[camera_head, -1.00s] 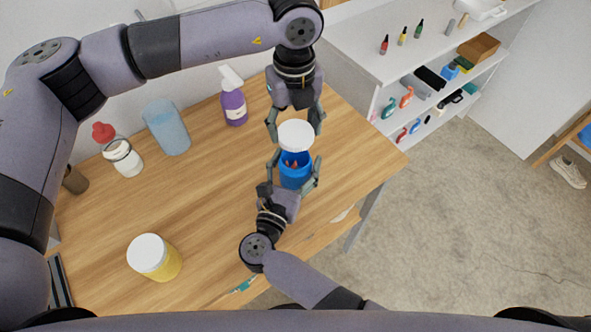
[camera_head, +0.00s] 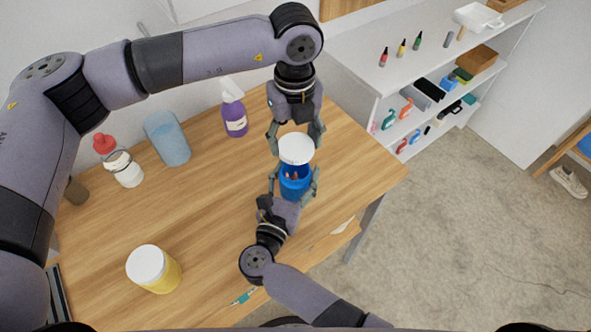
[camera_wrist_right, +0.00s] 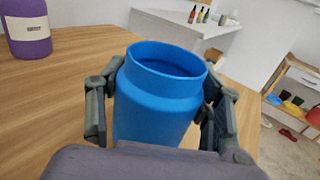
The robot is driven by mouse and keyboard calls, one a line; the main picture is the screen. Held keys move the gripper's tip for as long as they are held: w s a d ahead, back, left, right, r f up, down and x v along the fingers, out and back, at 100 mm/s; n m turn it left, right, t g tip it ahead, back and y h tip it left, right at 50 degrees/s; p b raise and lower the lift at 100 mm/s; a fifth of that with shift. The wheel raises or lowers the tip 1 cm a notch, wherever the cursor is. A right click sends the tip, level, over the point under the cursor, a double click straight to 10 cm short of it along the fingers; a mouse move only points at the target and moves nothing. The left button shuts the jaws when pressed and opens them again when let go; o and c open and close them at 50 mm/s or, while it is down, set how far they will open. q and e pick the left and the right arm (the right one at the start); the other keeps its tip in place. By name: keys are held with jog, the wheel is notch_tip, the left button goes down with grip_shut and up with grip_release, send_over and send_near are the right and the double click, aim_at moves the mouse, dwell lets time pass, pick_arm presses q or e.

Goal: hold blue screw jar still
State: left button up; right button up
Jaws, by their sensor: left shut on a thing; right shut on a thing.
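The blue screw jar (camera_head: 295,184) stands upright near the table's right side, its mouth open, with something reddish inside in the head view. My right gripper (camera_head: 294,186) is shut around its sides from the near side. In the right wrist view the blue jar (camera_wrist_right: 160,100) sits between the two fingers of my right gripper (camera_wrist_right: 160,105), its threadless-looking rim clear of them. A white lid (camera_head: 296,148) is off the jar, just above and beyond its mouth. My left gripper (camera_head: 296,140) is shut on the lid from the far side.
A white shelf (camera_head: 400,60) stands behind on the right.

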aim_at(291, 191)
pick_arm(q)
jog(key=shift+f, duration=2.25)
jog(key=shift+f, duration=0.15)
jog(key=shift+f, duration=0.75)
jog(key=shift+f, duration=0.5)
